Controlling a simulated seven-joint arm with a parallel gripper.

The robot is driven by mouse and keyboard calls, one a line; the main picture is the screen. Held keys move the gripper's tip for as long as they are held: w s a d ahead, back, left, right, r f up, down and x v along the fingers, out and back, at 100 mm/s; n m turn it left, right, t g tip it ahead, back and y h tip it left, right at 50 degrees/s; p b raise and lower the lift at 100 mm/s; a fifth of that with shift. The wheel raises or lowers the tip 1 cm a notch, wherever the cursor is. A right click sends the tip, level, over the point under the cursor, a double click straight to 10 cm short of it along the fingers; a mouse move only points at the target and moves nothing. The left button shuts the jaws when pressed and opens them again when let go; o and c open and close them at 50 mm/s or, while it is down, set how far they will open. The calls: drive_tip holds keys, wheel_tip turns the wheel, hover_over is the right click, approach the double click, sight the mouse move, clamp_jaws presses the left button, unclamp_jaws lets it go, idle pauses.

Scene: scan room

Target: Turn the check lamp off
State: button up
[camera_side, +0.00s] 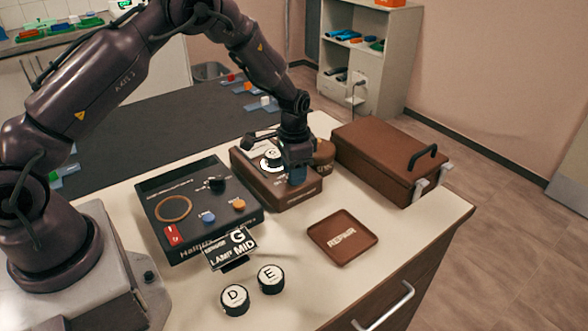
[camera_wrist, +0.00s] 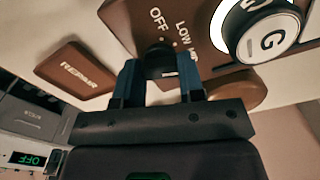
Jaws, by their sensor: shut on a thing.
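The brown lamp box (camera_side: 285,196) stands at the middle of the table. A disc marked G (camera_side: 272,155) sits on its top, and a bright white area shows around it in the wrist view (camera_wrist: 226,22). The labels OFF and LOW, and a partly hidden one, are printed beside a dark knob (camera_wrist: 160,58). My gripper (camera_side: 297,176) is over the box's front right part. In the wrist view its blue fingers (camera_wrist: 160,75) are shut on the knob. Which label the knob points to, I cannot tell. A small sign (camera_side: 231,248) reads G, LAMP and MID.
A black panel (camera_side: 160,219) with a ring and several knobs stands left of the box. Discs D (camera_side: 235,300) and E (camera_side: 271,279) lie in front. A REPAIR tray (camera_side: 342,238) lies front right. A brown case (camera_side: 375,165) with a black handle stands behind right.

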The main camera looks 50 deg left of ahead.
drive_tip(key=n, duration=0.3)
drive_tip(key=shift+n, duration=0.4)
drive_tip(key=n, duration=0.3)
drive_tip(key=shift+n, duration=0.4)
drive_tip(key=n, duration=0.4)
drive_tip(key=shift+n, duration=1.7)
drive_tip(key=o, duration=0.9)
drive_tip(key=shift+o, duration=0.2)
wheel_tip(320, 180, up, 13)
